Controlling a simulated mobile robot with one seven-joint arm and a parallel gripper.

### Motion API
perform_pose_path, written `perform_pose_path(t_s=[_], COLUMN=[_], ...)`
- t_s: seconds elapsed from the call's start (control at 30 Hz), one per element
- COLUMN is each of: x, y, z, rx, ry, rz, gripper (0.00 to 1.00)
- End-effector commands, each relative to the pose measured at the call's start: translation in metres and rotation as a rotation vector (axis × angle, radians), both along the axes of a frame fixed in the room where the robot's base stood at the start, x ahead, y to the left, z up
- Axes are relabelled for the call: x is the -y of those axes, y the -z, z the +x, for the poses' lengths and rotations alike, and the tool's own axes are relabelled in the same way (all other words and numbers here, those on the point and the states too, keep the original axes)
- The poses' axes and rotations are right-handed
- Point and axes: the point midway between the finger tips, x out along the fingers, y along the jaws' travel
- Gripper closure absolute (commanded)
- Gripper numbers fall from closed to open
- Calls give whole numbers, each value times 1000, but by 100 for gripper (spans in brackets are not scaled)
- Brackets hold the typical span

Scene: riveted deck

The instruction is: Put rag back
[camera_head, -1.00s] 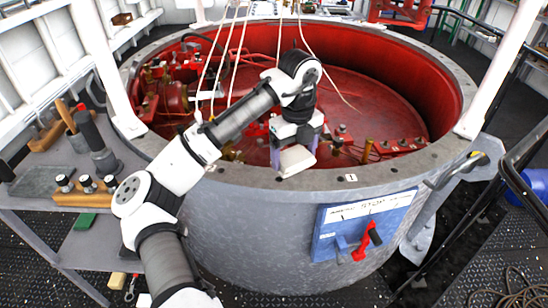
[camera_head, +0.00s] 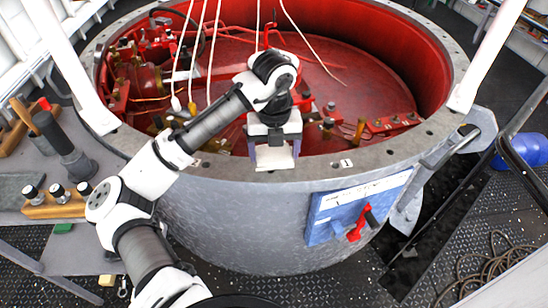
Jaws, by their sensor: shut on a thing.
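My gripper (camera_head: 274,148) points down at the near rim of the round red-lined tank (camera_head: 225,172). Its two pale purple fingers are shut on a whitish, folded-looking piece, which seems to be the rag (camera_head: 274,158). The rag shows between the fingers, at or just above the grey rim; I cannot tell whether it touches. The gripper body hides part of the tank floor behind it.
A grey side bench (camera_head: 90,160) at left holds a wooden block with several knobs (camera_head: 55,202) and a dark upright tool (camera_head: 62,140). A blue panel with a red lever (camera_head: 355,222) is on the tank's front. White cables hang inside the tank. A coiled hose (camera_head: 500,265) lies on the deck at right.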

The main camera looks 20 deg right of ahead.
Motion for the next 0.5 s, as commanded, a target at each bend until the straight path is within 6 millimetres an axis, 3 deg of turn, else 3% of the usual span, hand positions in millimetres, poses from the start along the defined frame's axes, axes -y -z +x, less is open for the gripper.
perform_pose_path(t_s=[0.2,0.5], x=[0,0], y=[28,33], z=[0,0], rx=[-2,0], ry=[-1,-1], rz=[0,-1], gripper=[44,44])
